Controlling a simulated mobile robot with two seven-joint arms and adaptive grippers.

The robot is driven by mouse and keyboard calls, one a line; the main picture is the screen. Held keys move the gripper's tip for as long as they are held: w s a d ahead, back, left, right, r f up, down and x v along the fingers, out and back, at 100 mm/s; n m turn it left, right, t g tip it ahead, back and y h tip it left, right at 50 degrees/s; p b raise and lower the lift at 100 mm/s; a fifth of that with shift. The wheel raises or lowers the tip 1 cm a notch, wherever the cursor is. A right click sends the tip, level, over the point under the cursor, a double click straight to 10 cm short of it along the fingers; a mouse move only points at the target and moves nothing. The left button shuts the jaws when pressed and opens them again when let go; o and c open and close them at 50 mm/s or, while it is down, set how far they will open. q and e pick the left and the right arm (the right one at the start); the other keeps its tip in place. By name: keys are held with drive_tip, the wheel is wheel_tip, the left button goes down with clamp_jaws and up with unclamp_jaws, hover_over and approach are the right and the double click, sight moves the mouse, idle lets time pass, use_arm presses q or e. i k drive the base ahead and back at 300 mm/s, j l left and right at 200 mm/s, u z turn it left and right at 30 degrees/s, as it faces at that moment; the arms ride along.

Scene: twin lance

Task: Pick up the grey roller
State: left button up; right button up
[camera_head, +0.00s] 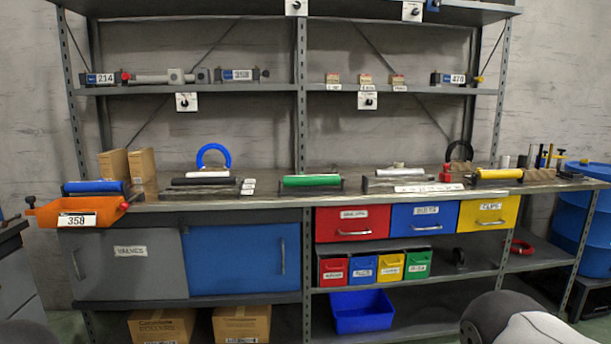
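A light grey roller (400,171) lies lengthwise on a dark stand on the workbench (340,194), right of the middle. A label strip is in front of it. A green roller (311,180) lies to its left and a yellow roller (497,174) to its right. A blue roller (94,187) is at the far left end. A dark roller (203,181) with a whitish bar behind it lies left of the green one. Rounded parts of my arms show at the bottom right and bottom left corners, but neither gripper is in view.
An orange bin (80,207) marked 358 hangs at the bench's left front. Red (353,223), blue (424,217) and yellow (488,214) drawers sit under the bench top. A blue ring (213,151) stands upright behind the dark roller. A shelf (290,88) runs above the bench.

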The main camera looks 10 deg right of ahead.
sight(407, 172)
drive_tip(key=i+j+u, duration=0.15)
drive_tip(key=i, duration=0.2)
drive_tip(key=i+j+u, duration=0.15)
drive_tip(key=i+l+u, duration=0.15)
drive_tip(key=i+l, duration=0.2)
drive_tip(key=i+l+u, duration=0.2)
drive_tip(key=l, duration=0.3)
drive_tip(key=i+l+u, duration=0.15)
drive_tip(key=i+l, duration=0.2)
drive_tip(key=l, duration=0.15)
drive_tip(key=k+l+u, duration=0.1)
drive_tip(key=l, duration=0.3)
drive_tip(key=l+u, duration=0.1)
drive_tip(key=l, duration=0.35)
drive_tip(key=k+l+u, duration=0.1)
drive_tip(key=l, duration=0.3)
drive_tip(key=k+l+u, duration=0.1)
drive_tip(key=l, duration=0.3)
drive_tip(key=k+l+u, duration=0.1)
drive_tip(key=k+l, duration=0.15)
drive_tip(key=k+l+u, duration=0.1)
drive_tip(key=l, duration=0.4)
drive_tip(key=k+l+u, duration=0.1)
drive_tip(key=l, duration=0.25)
drive_tip(key=k, duration=0.1)
